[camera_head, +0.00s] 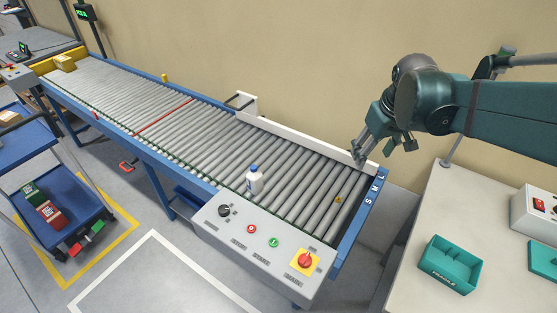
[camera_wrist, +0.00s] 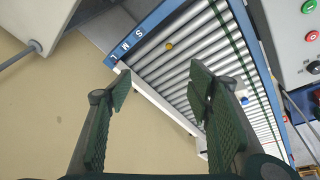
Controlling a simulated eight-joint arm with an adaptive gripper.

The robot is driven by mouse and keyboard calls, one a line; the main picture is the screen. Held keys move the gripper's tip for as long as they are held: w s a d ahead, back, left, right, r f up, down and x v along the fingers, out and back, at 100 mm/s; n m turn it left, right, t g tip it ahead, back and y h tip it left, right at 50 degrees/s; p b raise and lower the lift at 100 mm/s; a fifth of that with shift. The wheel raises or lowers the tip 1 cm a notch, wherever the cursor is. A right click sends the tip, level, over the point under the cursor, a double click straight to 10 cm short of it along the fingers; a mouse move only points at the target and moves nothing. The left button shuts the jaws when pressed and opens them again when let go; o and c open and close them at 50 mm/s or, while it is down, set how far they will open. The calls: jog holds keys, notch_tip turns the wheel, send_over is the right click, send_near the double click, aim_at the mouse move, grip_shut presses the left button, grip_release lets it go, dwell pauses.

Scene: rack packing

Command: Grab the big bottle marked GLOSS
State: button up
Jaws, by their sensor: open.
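A white bottle with a blue cap (camera_head: 254,182) stands upright on the conveyor rollers, just behind the control panel. Its label is too small to read, so I cannot tell whether it says GLOSS. In the wrist view a small white and blue shape (camera_wrist: 245,101), probably this bottle, shows beside the right finger. My gripper (camera_head: 384,151) is open and empty above the right end of the conveyor, well to the right of the bottle and apart from it. Its two spread fingers also show in the wrist view (camera_wrist: 160,88).
The roller conveyor (camera_head: 300,165) has a white guide rail (camera_head: 310,138) along its back. The control panel (camera_head: 238,232) borders its front. A teal FRAGILE box (camera_head: 450,265) sits on the right-hand table. A blue cart (camera_head: 85,208) stands at left.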

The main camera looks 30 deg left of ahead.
jog(key=w+a+f+n, duration=0.15)
jog(key=a+f, duration=0.25)
jog(key=a, duration=0.7)
jog(key=n+g+h+p, duration=0.1)
jog(key=n+g+p, duration=0.1)
jog(key=n, duration=0.3)
send_over(253, 167)
jog(key=w+d, duration=0.4)
jog(key=d, duration=0.4)
notch_tip(253, 167, down, 11)
jog(key=shift+n+g+h, duration=0.3)
jog(key=shift+n+g, duration=0.1)
jog(key=shift+n, duration=0.45)
jog(key=s+a+f, duration=0.1)
jog(key=a+f, duration=0.1)
jog(key=s+a+f, duration=0.1)
jog(key=a+f, duration=0.1)
jog(key=a, duration=0.1)
jog(key=s+a+f, duration=0.2)
jog(key=a, duration=0.1)
jog(key=shift+f, duration=0.25)
jog(key=shift+a+f, duration=0.15)
jog(key=shift+f, duration=1.3)
jog(key=shift+w+f+b, duration=0.1)
jog(key=shift+f+b, duration=0.6)
jog(key=shift+f, duration=1.9)
